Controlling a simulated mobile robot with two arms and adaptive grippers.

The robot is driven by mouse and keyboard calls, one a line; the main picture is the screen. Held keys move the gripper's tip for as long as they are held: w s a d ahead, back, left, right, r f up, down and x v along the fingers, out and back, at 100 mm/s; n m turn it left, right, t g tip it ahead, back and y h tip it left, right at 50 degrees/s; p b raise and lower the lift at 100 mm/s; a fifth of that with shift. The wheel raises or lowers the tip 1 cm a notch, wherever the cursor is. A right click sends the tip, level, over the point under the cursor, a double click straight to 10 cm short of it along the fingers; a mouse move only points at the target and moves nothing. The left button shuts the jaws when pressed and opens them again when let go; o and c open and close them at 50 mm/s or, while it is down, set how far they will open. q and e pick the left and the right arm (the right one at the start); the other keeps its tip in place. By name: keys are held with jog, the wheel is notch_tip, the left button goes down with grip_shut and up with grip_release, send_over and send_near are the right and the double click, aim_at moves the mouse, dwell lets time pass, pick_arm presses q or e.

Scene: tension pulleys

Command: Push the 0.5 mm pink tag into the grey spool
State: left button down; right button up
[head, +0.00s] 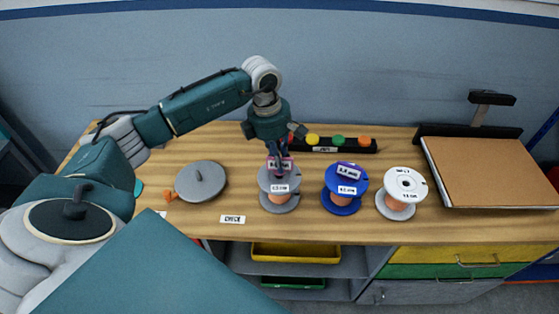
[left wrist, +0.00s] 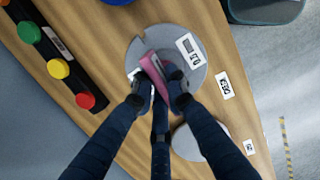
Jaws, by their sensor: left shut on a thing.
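The grey spool (head: 279,203) stands upright on the wooden bench, with a white label on its rim and an orange-brown core. It also shows from above in the left wrist view (left wrist: 139,49), with a notch in its top flange. My left gripper (head: 278,168) points down over the spool's top and is shut on the pink tag (head: 289,161). In the left wrist view the pink tag (left wrist: 152,69) lies between the fingers, over the spool's middle. The fingers hide its lower end, so I cannot tell whether it is in the spool. My right gripper is not in view.
A grey disc (head: 201,182) lies left. A black strip (head: 350,145) with several coloured knobs is behind. A brown board (head: 490,172) is at far right.

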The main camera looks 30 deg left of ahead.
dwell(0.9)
pick_arm(q)
jog(key=shift+b, duration=0.35)
jog(key=shift+f, duration=0.2)
jog(key=shift+f+b, duration=0.9)
jog(key=shift+f, duration=0.15)
dwell(0.4)
jog(key=c, duration=1.7)
grip_release()
jog(key=shift+o, duration=0.2)
